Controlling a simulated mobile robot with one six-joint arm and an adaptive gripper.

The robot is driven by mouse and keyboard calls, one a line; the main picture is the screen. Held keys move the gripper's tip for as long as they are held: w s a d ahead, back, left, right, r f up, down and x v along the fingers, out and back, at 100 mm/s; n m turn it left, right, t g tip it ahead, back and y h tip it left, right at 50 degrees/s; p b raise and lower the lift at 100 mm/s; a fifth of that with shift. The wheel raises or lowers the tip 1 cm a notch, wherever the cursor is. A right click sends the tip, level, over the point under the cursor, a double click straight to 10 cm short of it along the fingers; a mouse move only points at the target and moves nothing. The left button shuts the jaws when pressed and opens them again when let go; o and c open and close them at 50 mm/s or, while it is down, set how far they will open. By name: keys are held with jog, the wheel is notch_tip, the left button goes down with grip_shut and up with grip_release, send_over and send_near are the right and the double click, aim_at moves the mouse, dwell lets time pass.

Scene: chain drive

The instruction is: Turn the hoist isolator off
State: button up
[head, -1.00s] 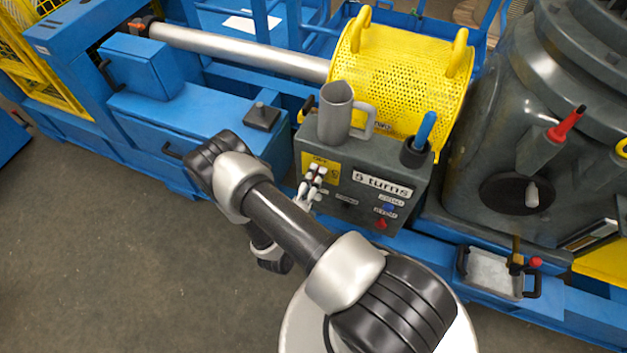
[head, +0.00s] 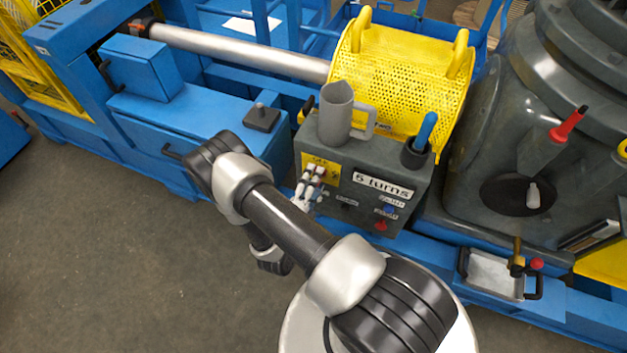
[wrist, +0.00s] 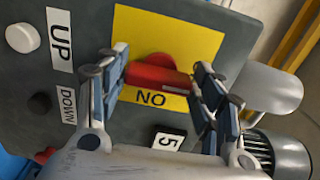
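The hoist isolator is a red handle (wrist: 158,77) with a round red hub on a yellow plate (wrist: 195,38), which also shows in the head view (head: 333,168). In the wrist view the handle lies nearly level, with an inverted ON label beside it. My gripper (wrist: 162,76) is at the isolator, one finger at each end of the handle. The finger pads overlap the handle's ends, so I cannot tell whether they press on it. In the head view my gripper's pale fingers (head: 311,184) stand in front of the plate and partly hide the handle.
The grey control box (head: 400,208) carries a "5 turns" label, a blue button and a red button (head: 380,226). A grey mug (head: 336,115) and a holder with a blue handle (head: 424,132) stand on top. A white UP button (wrist: 22,38) and black DOWN button (wrist: 40,104) are nearby.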

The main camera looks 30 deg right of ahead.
jog(key=o, duration=0.4)
jog(key=v, duration=1.2)
dwell(0.5)
